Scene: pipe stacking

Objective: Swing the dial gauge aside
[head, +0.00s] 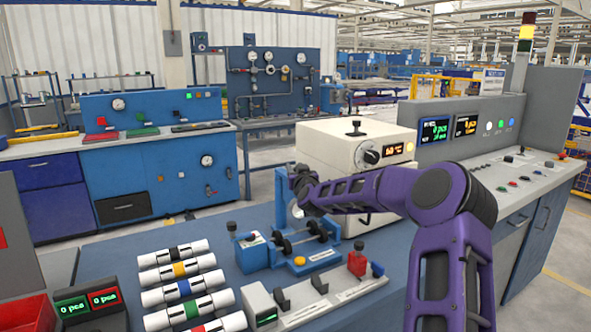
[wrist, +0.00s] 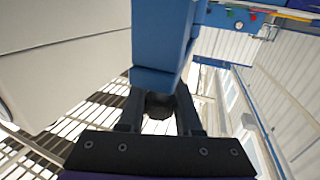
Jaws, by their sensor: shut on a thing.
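The dial gauge seems to be the pale round face (head: 296,209), partly hidden behind my arm, on a blue upright stand (head: 282,199) at the back of the blue bench. My gripper (head: 302,182) is at the top of this stand. In the wrist view my gripper (wrist: 160,108) is shut on a dark round knob (wrist: 159,104) under a blue block-like arm (wrist: 162,50). A blue fixture (head: 252,251) with dark rollers stands in front of the gauge. The gauge's reading is not visible.
A cream box with a knob and display (head: 340,148) stands close behind my gripper. Several white pipes with coloured bands (head: 180,270) lie at the left. A grey rail fixture with a red clamp (head: 356,262) is at the front. A control console (head: 500,170) stands at the right.

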